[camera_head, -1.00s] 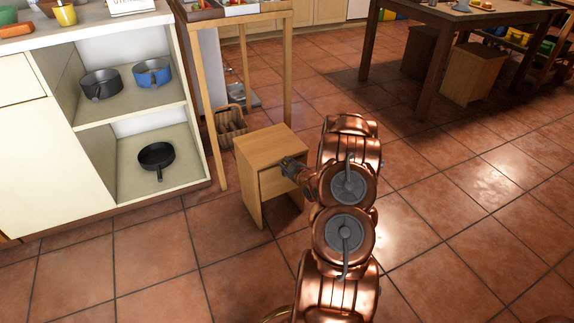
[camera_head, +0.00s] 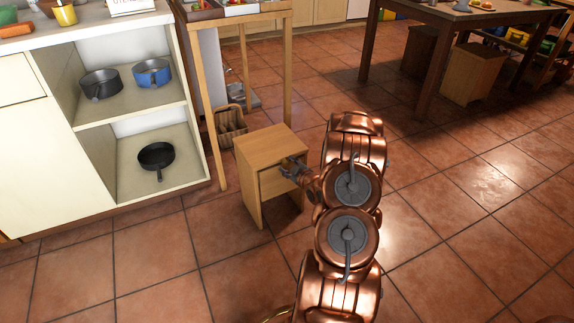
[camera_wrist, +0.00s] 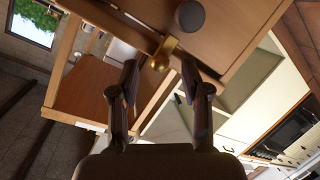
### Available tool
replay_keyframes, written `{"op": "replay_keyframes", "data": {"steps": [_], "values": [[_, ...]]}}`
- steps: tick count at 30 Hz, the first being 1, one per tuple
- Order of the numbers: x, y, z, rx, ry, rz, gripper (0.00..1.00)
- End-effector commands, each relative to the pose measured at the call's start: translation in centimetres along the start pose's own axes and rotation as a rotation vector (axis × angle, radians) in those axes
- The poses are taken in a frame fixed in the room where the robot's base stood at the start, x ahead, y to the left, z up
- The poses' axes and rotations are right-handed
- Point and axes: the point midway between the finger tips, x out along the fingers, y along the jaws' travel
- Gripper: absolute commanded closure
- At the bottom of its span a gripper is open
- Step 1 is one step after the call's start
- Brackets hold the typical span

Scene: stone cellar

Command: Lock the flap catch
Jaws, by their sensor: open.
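A small wooden cabinet (camera_head: 268,143) stands on the tiled floor, with my gripper (camera_head: 292,169) at its front face. In the wrist view the wooden flap (camera_wrist: 235,22) fills the upper right and carries a dark round knob (camera_wrist: 190,17). A brass catch (camera_wrist: 163,52) sits at the flap's edge, beside the cabinet frame. My gripper (camera_wrist: 159,76) is open, its two fingers pointing at the catch, one on each side of it in the picture. I cannot tell whether either finger touches it. In the head view my arm and gripper hide the catch and part of the front.
A cream shelf unit (camera_head: 140,105) with pots and a black pan (camera_head: 156,156) stands to the left. A tall wooden stand (camera_head: 283,75) and a wicker basket (camera_head: 230,122) are behind the cabinet. A dark table (camera_head: 432,60) stands at the back right. The floor at right is clear.

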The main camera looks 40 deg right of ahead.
Motion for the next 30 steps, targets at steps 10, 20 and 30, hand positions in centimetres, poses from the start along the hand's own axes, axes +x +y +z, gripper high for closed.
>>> {"op": "replay_keyframes", "data": {"steps": [10, 20, 30], "values": [[-6.2, -0.1, 0.1, 0.003, -0.003, -0.001, 0.53], [-9.7, -0.1, 0.1, 0.003, -0.002, 0.0, 0.53], [-10.0, -0.1, 0.0, 0.002, 0.0, 0.0, 0.53]]}}
